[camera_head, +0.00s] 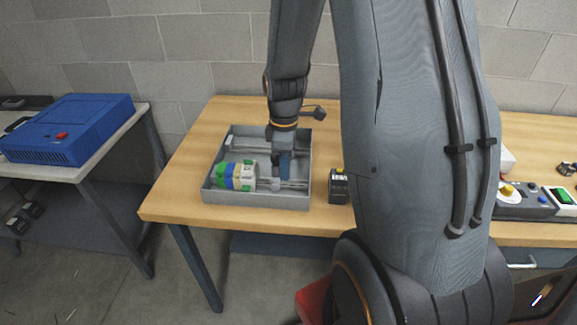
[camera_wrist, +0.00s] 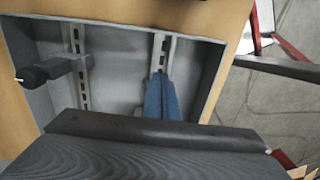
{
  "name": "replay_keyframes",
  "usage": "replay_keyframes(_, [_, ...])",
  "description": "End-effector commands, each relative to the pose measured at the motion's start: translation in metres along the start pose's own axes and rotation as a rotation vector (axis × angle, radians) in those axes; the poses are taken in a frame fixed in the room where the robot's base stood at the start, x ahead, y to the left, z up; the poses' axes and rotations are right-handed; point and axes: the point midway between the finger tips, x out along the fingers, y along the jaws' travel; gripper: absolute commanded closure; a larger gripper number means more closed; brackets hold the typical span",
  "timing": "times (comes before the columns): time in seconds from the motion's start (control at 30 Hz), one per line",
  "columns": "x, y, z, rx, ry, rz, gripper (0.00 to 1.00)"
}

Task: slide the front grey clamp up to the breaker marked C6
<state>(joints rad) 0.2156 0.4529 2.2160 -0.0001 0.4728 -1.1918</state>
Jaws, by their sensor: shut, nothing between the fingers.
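A grey tray (camera_head: 220,197) on the wooden table holds two metal rails. In the wrist view these are the front rail (camera_wrist: 161,42) and the back rail (camera_wrist: 84,92). Green, blue (camera_head: 237,176) and white modules (camera_head: 249,177) sit at the tray's left. I cannot read C6 on any. A grey clamp-like piece (camera_wrist: 66,67) with a dark knob is at the back rail. I cannot make out a clamp on the front rail. My gripper (camera_head: 284,172) is down in the tray, right of the modules. Its blue fingers (camera_wrist: 160,97) are shut and empty at the front rail.
The tray walls stand close around my gripper. A black box (camera_head: 338,186) stands on the table just right of the tray. A control panel (camera_head: 530,201) is farther right. A blue case (camera_head: 70,130) lies on the left bench. The table left of the tray is clear.

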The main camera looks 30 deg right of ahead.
Motion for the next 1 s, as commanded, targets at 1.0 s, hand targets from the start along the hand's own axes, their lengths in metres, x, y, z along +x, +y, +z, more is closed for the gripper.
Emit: replay_keyframes(1.0, [0.0, 0.0, -0.033, -0.001, 0.0, 0.0, 1.0])
